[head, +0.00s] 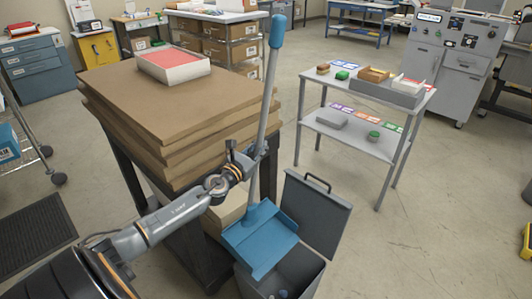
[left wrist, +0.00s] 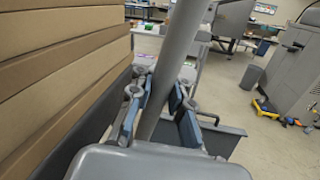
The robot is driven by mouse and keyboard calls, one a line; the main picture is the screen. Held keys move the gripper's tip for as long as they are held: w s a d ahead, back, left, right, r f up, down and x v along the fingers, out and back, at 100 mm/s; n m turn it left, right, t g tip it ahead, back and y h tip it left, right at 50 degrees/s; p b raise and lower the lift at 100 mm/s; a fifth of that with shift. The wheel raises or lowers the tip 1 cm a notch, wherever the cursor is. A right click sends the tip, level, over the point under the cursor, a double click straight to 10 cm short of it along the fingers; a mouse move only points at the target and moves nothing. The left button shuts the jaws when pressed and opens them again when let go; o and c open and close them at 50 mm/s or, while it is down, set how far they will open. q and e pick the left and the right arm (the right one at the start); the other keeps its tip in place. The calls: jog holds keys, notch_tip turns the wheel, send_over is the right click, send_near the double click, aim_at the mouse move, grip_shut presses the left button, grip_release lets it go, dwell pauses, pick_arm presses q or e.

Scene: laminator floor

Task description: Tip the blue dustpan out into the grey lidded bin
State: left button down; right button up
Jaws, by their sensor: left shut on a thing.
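The blue dustpan (head: 261,243) has a long grey pole with a blue grip at its top. My left gripper (head: 262,152) is shut on the pole, which also shows between its fingers in the left wrist view (left wrist: 178,65). The pan slants over the left and back part of the grey bin (head: 307,281); I cannot tell whether it touches the rim. No debris shows on the pan's visible face. The bin's lid (head: 312,215) stands open at the back right, with a dark handle. Small bluish and dark bits show low inside the bin. My right gripper is not in view.
A tall stack of brown boards (head: 175,105) with a white tray of red sheets stands close to the left and behind the pole. A grey two-level cart (head: 365,145) with small items stands to the right. The floor right of the bin is mostly clear.

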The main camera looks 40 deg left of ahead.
pick_arm(q)
jog(key=a+n+b, duration=0.1)
jog(key=a+b, duration=0.2)
jog(key=a, duration=0.3)
jog(key=shift+w+f, duration=0.25)
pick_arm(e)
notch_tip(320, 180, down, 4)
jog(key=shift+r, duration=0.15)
